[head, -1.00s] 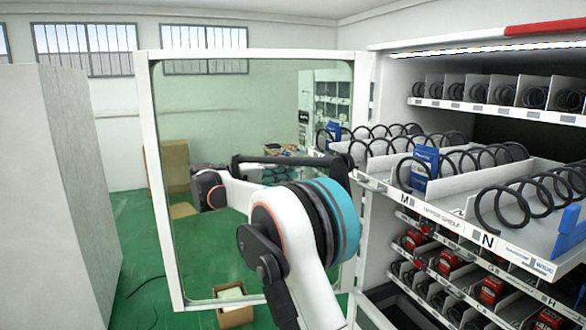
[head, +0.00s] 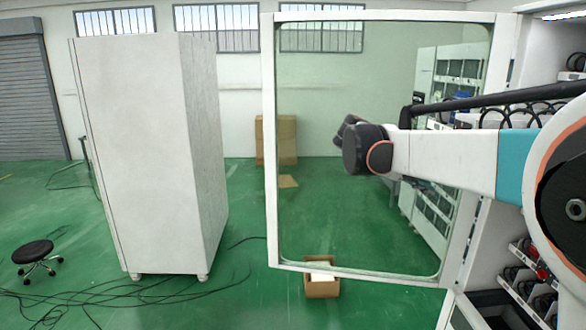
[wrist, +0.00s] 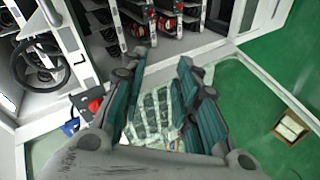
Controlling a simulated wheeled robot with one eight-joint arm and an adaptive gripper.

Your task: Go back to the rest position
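My gripper (wrist: 160,82) shows in the wrist view with its two dark-teal fingers spread apart. I see nothing held between them; a pale patterned surface shows in the gap, too unclear to name. In the head view my arm reaches across the right side in front of the glass door, and I cannot make out the gripper there. The vending machine (head: 508,45) is at the right edge, largely hidden by my arm. Its shelves with spiral coils (wrist: 40,62) and red boxes (wrist: 163,24) show in the wrist view.
The machine's glass door (head: 268,150) stands open behind my arm. A tall white cabinet (head: 140,150) stands at the left, with a black stool (head: 33,250) beside it. A cardboard box (head: 322,288) sits on the green floor below the door. Cables lie on the floor.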

